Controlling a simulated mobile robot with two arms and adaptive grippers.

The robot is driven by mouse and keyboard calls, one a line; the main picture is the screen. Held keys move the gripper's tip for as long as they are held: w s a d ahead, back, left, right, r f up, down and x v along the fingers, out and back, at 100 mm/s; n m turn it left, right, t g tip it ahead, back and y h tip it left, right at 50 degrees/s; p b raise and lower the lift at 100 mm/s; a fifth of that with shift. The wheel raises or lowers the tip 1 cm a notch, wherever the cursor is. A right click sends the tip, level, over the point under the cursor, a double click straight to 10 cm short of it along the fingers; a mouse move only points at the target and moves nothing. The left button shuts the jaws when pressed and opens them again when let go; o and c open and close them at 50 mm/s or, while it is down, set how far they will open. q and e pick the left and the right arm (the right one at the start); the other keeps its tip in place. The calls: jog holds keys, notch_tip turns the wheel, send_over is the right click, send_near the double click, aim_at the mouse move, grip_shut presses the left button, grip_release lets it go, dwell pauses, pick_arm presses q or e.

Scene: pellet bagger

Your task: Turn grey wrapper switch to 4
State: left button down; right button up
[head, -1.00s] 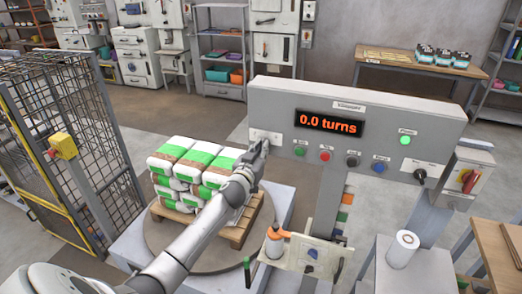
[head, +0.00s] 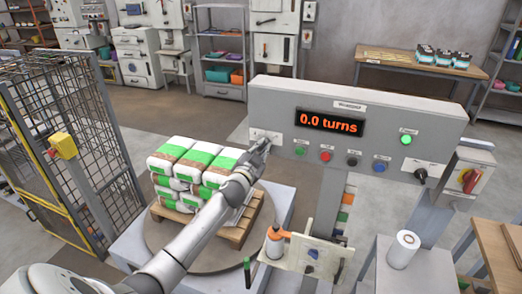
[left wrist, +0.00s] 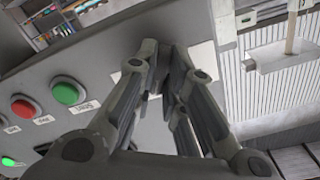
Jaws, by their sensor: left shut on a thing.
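The grey wrapper panel (head: 390,103) stands behind the pallet. Its display (head: 329,123) reads 0.0 turns. My left gripper (head: 261,146) is at the panel's left end, in front of a white label plate (head: 270,136). In the left wrist view the fingers of my left gripper (left wrist: 168,58) are close together against the panel face, shut on the switch there. The switch itself is hidden by the fingers, so its setting cannot be read. My right gripper is not in view.
Green (head: 300,151), red (head: 325,156), black (head: 352,161) and blue (head: 380,167) buttons run right of the gripper. A black knob (head: 420,174) sits at the panel's right end. Stacked bags (head: 196,168) on a pallet lie under my left arm. A mesh fence (head: 75,150) stands left.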

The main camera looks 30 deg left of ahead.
pick_arm(q)
jog(key=shift+m, duration=1.9)
jog(key=c, duration=1.5)
grip_release()
jog(key=shift+s+d, duration=0.1)
jog(key=shift+s, duration=0.4)
jog(key=v, duration=1.1)
